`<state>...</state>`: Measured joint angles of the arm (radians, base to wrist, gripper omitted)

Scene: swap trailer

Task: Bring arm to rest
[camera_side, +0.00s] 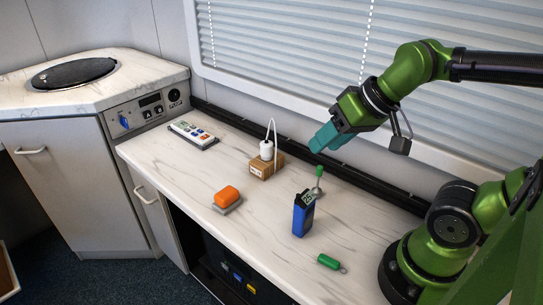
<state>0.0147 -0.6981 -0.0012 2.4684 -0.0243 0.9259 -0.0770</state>
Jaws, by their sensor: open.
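My gripper (322,141) has teal fingers and hangs in the air above the counter, in front of the window blind. It is open and nothing shows between its fingers. It points down and to the left, above and right of a white plug-like piece (266,150) that stands on a small brown block (265,167). My green arm reaches in from the right. The gap between the fingers is hard to make out from this side.
A white cable rises from the plug. The window blind (290,55) stands close behind.

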